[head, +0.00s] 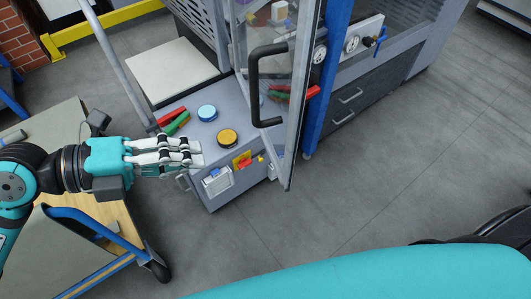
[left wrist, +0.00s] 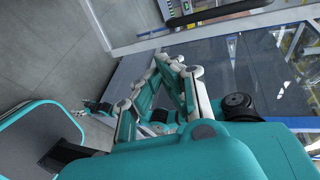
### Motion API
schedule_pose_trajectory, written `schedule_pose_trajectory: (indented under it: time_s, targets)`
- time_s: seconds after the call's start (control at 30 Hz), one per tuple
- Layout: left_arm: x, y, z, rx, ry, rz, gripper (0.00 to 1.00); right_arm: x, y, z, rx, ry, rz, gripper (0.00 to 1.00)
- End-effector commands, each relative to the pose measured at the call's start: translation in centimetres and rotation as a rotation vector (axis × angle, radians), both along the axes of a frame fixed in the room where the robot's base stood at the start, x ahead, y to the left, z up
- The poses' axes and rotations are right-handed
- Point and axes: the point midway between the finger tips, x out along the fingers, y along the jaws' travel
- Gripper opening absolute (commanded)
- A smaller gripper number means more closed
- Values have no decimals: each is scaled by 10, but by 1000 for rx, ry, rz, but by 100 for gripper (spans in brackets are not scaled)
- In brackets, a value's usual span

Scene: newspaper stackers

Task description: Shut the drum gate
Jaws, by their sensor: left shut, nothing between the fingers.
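The drum gate (head: 289,165) is a clear panel in a grey metal frame with a black bar handle (head: 255,85). In the head view it stands edge-on, swung out from the machine. My left gripper (head: 197,155) is shut and empty, left of the gate and apart from the handle, over the front of a grey cabinet. In the left wrist view its fingers (left wrist: 178,85) are together in front of a clear panel (left wrist: 255,60); I cannot tell whether they touch it.
The grey cabinet (head: 214,145) carries blue (head: 207,112) and yellow (head: 228,137) round knobs and red and green handles. A blue post (head: 328,75) stands behind the gate. A wheeled cart (head: 105,235) is at the lower left. The floor (head: 390,175) to the right is clear.

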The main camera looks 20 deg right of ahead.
Motion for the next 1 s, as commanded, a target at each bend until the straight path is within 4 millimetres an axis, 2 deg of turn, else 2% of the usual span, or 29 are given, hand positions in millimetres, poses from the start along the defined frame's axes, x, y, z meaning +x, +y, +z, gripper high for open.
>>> schedule_pose_trajectory:
  time_s: [0.17, 0.5, 0.6, 0.8, 1.0]
  targets:
    - [-1, -22, -2, -4, 1, -5, 0, 4, 2, 10, 2, -5, -2, 74]
    - [3, -91, -23, -6, 3, -3, 0, 6, 2, 31, 3, -10, -3, 74]
    - [3, -108, -24, -7, 1, -3, 0, 6, 2, 38, 2, -9, -3, 74]
    - [4, -129, -26, -4, 1, -1, 0, 6, 2, 45, 2, -9, -3, 74]
    - [5, -134, -28, -3, 0, -1, 0, 4, 2, 45, 3, -7, -3, 74]
